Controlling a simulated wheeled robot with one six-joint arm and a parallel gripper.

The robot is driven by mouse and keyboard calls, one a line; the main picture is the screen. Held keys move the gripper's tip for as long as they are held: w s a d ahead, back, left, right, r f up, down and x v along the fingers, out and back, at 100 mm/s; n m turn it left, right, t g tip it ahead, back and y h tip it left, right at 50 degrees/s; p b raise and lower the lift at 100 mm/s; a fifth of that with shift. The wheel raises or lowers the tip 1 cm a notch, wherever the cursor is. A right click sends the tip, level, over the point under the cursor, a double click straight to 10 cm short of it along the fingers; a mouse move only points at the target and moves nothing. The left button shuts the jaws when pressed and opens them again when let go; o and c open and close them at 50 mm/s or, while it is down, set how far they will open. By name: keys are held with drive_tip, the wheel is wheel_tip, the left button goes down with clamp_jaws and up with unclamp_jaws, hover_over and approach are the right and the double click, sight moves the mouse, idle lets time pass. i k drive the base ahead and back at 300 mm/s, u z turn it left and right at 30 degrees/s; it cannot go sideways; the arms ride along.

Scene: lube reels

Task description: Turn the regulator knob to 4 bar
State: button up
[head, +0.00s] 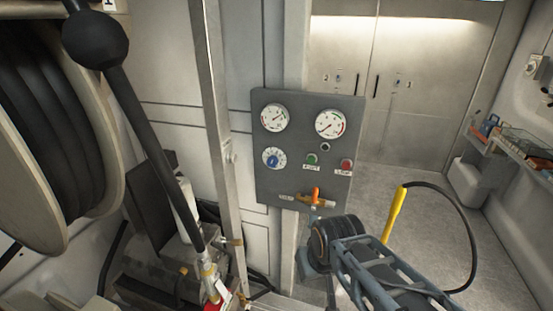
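The grey control panel (260,190) stands upright at the centre of the head view. The regulator knob (272,158) is a blue knob on a round white dial at the panel's left, below the upper left gauge (274,118). The marks on the dial and the knob's setting are too small to read. A larger gauge (331,124) with green and red arcs is at the upper right; its reading is unclear. My arm comes in from the lower right, with a dark joint below the panel, apart from the knob. I cannot make out my gripper's fingers.
An orange valve lever (316,195), a green button (312,159) and a red button (346,166) are on the panel. A black-knobbed lever (140,110) and a hose reel (50,130) stand left. A metal post (222,140) runs beside the panel.

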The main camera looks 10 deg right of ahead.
sight(272, 161)
drive_tip(key=z, duration=0.85)
drive_tip(key=i, duration=0.4)
drive_tip(key=u, duration=2.9)
